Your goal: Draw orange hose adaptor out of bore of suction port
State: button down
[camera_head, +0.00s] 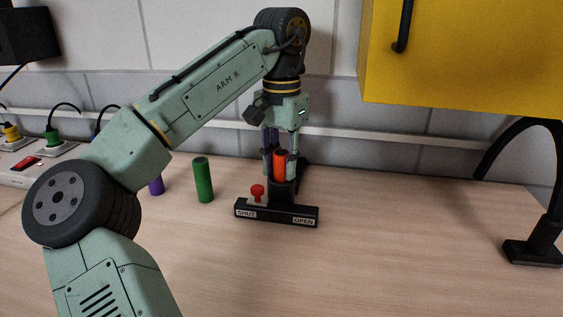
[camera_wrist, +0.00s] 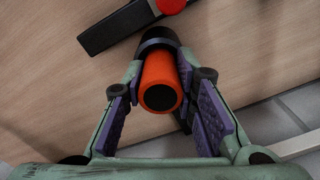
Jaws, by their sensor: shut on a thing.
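The orange hose adaptor (camera_head: 280,165) stands upright with its lower end inside the black suction port (camera_head: 284,190). In the wrist view the adaptor (camera_wrist: 159,82) shows its dark open end towards me, and the port's black collar (camera_wrist: 158,38) is around its far end. My gripper (camera_head: 280,168) points down over the port, its fingers on either side of the adaptor. In the wrist view my gripper's purple pads (camera_wrist: 162,105) flank the adaptor, shut on it. How deep the adaptor sits in the bore is hidden.
The port's black base (camera_head: 277,214) carries SHUT and OPEN labels, with a red knob (camera_head: 257,192) at the SHUT side. A green cylinder (camera_head: 203,180) and a purple cylinder (camera_head: 156,185) stand to the left. A yellow cabinet (camera_head: 460,55) overhangs at right. The front table is clear.

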jog(key=shift+r, duration=0.15)
jog(key=shift+r+p, duration=2.75)
jog(key=shift+p, duration=0.85)
notch_tip(320, 180, up, 3)
jog(key=p, duration=0.4)
